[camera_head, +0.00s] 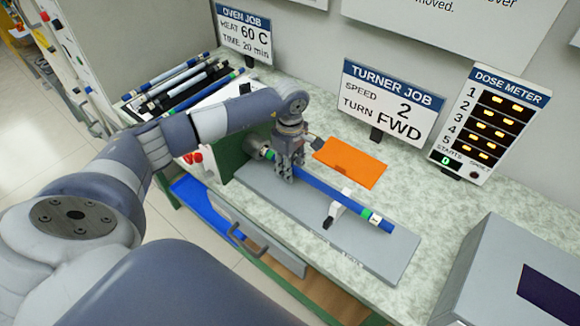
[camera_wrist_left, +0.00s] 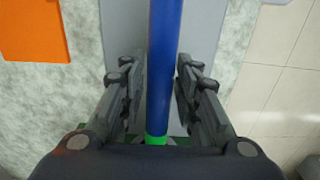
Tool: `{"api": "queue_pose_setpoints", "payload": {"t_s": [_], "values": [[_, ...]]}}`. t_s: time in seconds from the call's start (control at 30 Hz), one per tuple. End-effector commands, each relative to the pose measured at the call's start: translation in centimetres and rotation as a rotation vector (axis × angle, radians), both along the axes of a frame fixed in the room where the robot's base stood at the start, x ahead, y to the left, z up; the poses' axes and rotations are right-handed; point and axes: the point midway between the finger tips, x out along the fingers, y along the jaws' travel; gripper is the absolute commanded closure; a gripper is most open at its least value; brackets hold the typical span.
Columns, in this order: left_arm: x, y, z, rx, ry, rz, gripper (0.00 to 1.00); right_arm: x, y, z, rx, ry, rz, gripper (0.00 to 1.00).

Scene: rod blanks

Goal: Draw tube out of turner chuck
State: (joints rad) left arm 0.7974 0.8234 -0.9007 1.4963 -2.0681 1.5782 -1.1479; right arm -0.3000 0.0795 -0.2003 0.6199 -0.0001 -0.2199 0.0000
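My left gripper (camera_head: 287,174) is over the tube close to the chuck. In the left wrist view the tube (camera_wrist_left: 163,60) passes between the fingers (camera_wrist_left: 158,85), with a gap visible on the left and a narrow one on the right. The gripper looks open around it. My right gripper is not in view.
A white rest (camera_head: 338,208) stands under the tube on the bed (camera_head: 385,250). An orange plate (camera_head: 350,162) lies behind. Several rods lie in a rack (camera_head: 180,85) at the back left. Signs and a dose meter (camera_head: 484,125) stand behind; a grey box (camera_head: 515,280) is at the right.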

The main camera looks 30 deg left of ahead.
Motion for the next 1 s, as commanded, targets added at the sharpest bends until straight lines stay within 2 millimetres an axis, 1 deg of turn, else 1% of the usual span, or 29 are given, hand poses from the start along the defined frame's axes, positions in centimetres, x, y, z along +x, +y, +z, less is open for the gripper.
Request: {"api": "queue_pose_setpoints", "payload": {"t_s": [0.03,0.07,0.37,1.0], "values": [[0.0,0.0,0.0,0.0,0.0,0.0,0.89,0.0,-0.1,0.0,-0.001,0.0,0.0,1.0],[0.0,0.0,0.0,0.0,0.0,0.0,0.94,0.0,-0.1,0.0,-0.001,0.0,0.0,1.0],[0.0,-0.3,0.0,-0.001,0.0,-0.001,0.94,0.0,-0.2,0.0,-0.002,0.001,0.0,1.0],[-0.2,-2.8,0.1,-0.001,0.0,-0.001,0.94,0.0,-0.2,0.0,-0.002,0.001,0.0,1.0]]}}
